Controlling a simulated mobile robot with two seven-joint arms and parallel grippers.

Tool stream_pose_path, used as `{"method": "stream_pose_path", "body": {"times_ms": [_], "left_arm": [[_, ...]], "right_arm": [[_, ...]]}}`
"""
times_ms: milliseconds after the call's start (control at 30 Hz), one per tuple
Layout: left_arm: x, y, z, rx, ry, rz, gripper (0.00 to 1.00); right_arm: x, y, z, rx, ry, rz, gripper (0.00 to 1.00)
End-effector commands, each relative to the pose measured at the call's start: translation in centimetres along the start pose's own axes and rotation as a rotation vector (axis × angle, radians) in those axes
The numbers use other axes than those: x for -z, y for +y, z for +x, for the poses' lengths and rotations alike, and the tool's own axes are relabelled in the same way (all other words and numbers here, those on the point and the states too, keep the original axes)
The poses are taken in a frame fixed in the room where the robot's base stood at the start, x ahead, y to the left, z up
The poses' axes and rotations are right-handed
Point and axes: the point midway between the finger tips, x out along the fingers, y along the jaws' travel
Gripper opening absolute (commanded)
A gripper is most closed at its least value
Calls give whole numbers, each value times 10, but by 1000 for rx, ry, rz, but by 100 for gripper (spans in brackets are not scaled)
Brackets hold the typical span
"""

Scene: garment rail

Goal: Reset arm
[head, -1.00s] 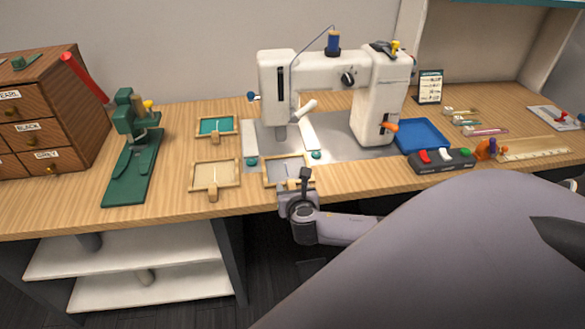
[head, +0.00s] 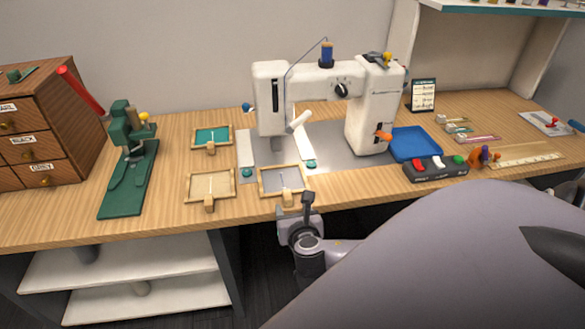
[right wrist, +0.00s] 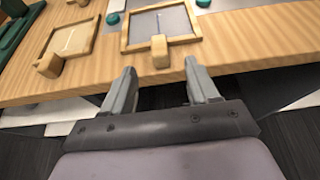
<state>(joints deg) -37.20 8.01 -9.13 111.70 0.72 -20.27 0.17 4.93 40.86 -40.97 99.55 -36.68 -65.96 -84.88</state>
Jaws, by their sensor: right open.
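My right gripper (head: 307,203) is at the table's front edge in the head view, below the grey framed panel (head: 284,180). In the right wrist view its two fingers (right wrist: 162,88) are spread with nothing between them. The grey framed panel (right wrist: 160,24) lies on the table ahead of the fingers, its wooden tab (right wrist: 161,55) facing me and apart from them. My right arm fills the lower right of the head view. My left gripper does not show.
A white sewing machine (head: 375,105) stands mid-table. A beige framed panel (head: 222,183) and a teal one (head: 212,136) lie left of it, then a green press (head: 128,180) and a wooden drawer cabinet (head: 60,120). A blue tray (head: 416,145) and switch box (head: 434,171) are to the right.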

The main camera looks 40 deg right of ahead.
Motion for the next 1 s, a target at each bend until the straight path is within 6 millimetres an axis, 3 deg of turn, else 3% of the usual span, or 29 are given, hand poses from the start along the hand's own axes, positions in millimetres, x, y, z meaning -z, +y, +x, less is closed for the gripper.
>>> {"method": "stream_pose_path", "body": {"times_ms": [333,467,567,733,900,1000], "left_arm": [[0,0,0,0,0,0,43],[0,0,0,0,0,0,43],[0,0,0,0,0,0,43],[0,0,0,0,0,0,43],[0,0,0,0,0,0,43],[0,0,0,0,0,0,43]], "right_arm": [[1,0,0,-1,2,5,59],[19,9,-8,-31,65,112,59],[53,25,-26,-74,190,336,59],[112,56,-76,-90,481,922,59],[144,73,-124,10,725,1554,59],[152,74,-147,106,823,1914,59]]}}
